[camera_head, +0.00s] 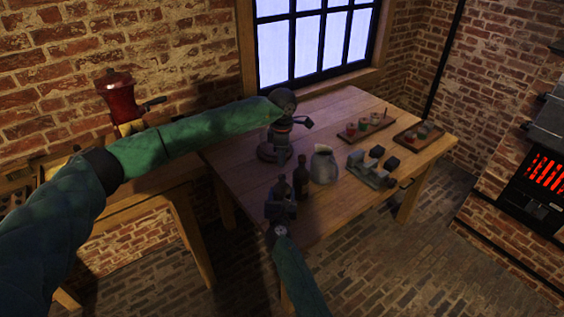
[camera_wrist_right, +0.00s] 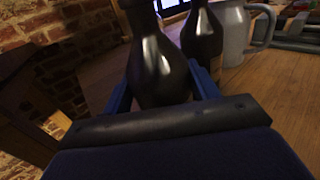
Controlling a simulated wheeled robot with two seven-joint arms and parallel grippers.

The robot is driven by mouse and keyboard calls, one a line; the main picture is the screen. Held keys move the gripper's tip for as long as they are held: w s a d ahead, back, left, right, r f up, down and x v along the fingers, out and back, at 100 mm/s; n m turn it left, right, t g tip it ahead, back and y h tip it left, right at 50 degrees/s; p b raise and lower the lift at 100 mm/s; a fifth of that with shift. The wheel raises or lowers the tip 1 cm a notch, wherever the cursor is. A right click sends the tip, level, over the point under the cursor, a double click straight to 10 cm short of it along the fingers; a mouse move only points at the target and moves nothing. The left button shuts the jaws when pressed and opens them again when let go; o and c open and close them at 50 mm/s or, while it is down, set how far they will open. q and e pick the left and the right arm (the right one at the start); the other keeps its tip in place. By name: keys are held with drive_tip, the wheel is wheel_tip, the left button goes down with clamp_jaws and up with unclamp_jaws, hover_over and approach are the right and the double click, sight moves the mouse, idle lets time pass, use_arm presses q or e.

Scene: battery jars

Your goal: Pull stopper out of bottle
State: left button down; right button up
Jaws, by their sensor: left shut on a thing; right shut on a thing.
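The bottle (camera_wrist_right: 160,65) is dark and glossy, upright between the blue fingers of my right gripper (camera_wrist_right: 162,92). Its top runs out of the right wrist view. In the head view the bottle (camera_head: 282,188) stands near the table's front left edge, with my right gripper (camera_head: 281,208) shut around its body. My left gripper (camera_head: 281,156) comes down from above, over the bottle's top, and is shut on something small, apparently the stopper. The stopper is too dark and small to make out, and I cannot tell whether it still touches the bottle's neck.
A second dark bottle (camera_head: 301,176) stands close to the right of the held one. A grey jug (camera_head: 324,166) is just beyond it. A grey fixture with dark blocks (camera_head: 370,172) and two trays (camera_head: 365,131) (camera_head: 419,134) lie farther right.

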drive_tip(key=o, duration=1.5)
drive_tip(key=shift+c, duration=0.2)
